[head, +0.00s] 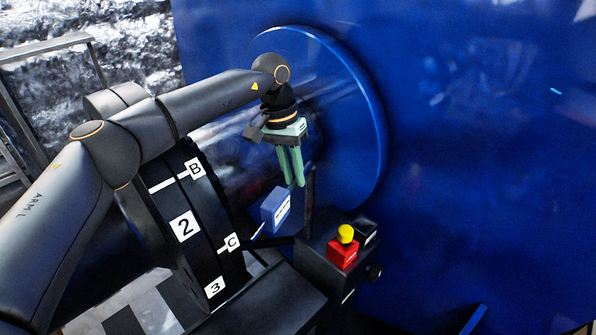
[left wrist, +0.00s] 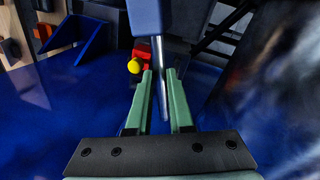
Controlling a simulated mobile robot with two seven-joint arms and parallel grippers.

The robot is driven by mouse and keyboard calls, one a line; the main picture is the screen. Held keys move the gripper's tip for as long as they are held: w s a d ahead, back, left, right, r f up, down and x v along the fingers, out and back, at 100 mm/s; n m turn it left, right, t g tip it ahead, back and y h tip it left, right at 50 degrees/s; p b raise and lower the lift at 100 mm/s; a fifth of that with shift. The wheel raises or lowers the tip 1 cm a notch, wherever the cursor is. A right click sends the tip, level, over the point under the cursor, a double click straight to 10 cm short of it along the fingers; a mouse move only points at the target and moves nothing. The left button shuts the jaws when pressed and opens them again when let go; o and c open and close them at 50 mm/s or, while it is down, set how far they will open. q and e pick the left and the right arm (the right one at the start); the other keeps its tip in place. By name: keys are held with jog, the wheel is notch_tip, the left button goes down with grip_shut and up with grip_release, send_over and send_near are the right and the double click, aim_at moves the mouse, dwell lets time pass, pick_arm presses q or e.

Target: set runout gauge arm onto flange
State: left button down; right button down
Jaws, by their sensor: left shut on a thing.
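My left gripper (head: 297,184) points down in front of a large round blue disc (head: 355,110). Its green fingers stand on both sides of a slim grey rod, the gauge arm (left wrist: 163,90), in the left wrist view, and are shut on it. A blue box with a white label (head: 276,208) sits just below and left of the fingertips; a blue block (left wrist: 151,18) stands at the rod's far end in the wrist view. A black flange ring (head: 187,225) with white labels B, 2, C and 3 is at lower left. My right gripper is not in view.
A dark stand (head: 325,262) below the gripper carries a red block (head: 343,254) with a yellow knob (head: 345,234). A big blue wall (head: 480,150) fills the right. A grey rail (head: 45,48) is at upper left.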

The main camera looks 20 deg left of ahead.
pick_arm(q)
jog(key=shift+w+a+m, duration=0.1)
jog(key=shift+a+m, duration=0.15)
jog(key=shift+m, duration=0.15)
jog(key=c, duration=0.8)
grip_release()
jog(key=r, duration=0.4)
jog(key=a+r, duration=0.1)
jog(key=r, duration=0.3)
jog(key=a+r, duration=0.1)
jog(key=r, duration=0.3)
jog(key=shift+w+a+r, duration=0.2)
jog(key=shift+w, duration=0.15)
